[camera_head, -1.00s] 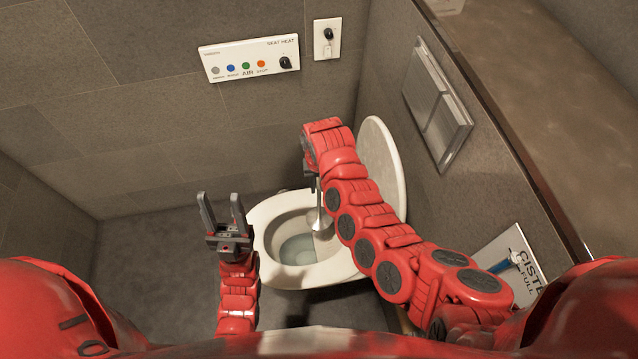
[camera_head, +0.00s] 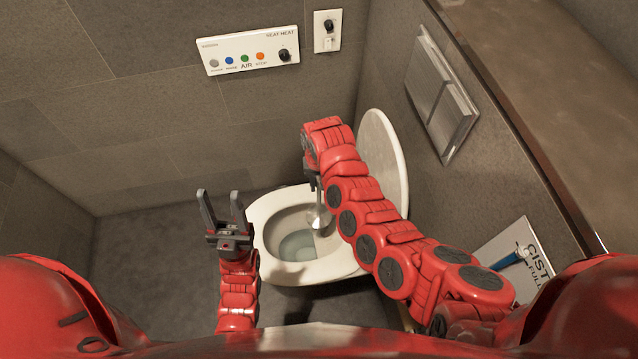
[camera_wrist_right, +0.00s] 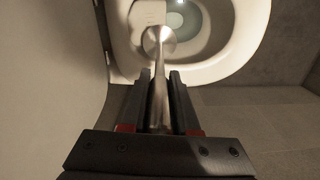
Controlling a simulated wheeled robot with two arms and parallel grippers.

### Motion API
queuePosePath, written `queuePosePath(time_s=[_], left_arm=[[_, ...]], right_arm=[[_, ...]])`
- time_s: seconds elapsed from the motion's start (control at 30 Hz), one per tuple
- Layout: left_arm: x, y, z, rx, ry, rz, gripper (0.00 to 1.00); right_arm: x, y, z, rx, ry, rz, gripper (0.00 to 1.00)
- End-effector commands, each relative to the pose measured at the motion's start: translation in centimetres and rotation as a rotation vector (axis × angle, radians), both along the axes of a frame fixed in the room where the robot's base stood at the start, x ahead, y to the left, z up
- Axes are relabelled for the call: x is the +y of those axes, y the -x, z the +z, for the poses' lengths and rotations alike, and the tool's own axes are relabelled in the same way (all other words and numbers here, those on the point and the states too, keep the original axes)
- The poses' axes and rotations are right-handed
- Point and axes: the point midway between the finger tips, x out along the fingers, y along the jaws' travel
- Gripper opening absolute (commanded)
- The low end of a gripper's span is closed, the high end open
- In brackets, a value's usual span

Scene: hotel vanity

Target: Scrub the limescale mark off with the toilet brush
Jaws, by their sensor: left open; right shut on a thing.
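The toilet brush (camera_head: 320,213) is a metal-handled tool reaching down into the toilet bowl (camera_head: 296,243). My right gripper (camera_head: 311,172) is shut on its handle above the bowl, mostly hidden behind my right arm. In the right wrist view the brush (camera_wrist_right: 158,45) runs away from between the fingers of the right gripper (camera_wrist_right: 160,80), and its wide silvery end is over the bowl. The bristles are not visible. I cannot make out the limescale mark. My left gripper (camera_head: 222,205) is open and empty, left of the toilet seat (camera_head: 268,212).
The raised lid (camera_head: 385,150) stands right of the bowl, close to my right arm. A control panel (camera_head: 247,52) and a small wall plate (camera_head: 327,31) are on the back wall. A flush plate (camera_head: 442,100) and a cistern sign (camera_head: 515,262) are at right. Floor at left is clear.

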Motion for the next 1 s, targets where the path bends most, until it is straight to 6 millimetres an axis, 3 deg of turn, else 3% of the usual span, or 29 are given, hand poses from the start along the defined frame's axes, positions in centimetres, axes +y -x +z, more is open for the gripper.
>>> queuePosePath(time_s=[1.0], left_arm=[[0.0, 0.0, -1.0, 0.0, 0.0, 0.0, 0.5]], right_arm=[[0.0, 0.0, -1.5, 0.0, 0.0, 0.0, 0.0]])
